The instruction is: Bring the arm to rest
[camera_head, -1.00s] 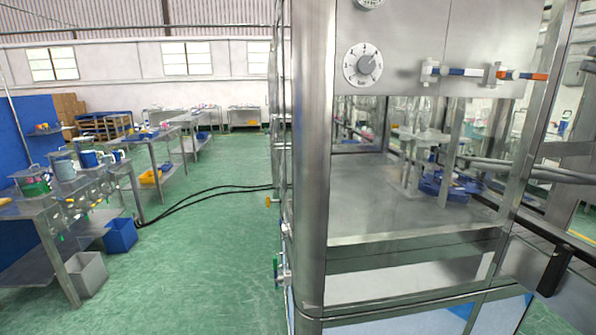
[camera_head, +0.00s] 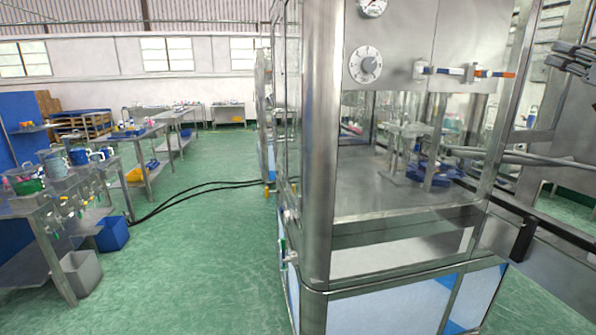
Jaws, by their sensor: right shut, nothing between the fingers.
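My right gripper (camera_head: 572,58) shows at the upper right edge of the head view. It is dark grey, cut off by the picture's edge, and its fingers are shut with nothing between them. It is in front of the right part of the steel machine frame, with no object at it. My left gripper is not in view.
A steel crimping machine (camera_head: 425,60) with a round dial (camera_head: 366,65) stands close on the right. Workbenches (camera_head: 50,205) with pots and bins line the left. Black hoses (camera_head: 190,193) cross the green floor (camera_head: 190,260), which is otherwise clear between them.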

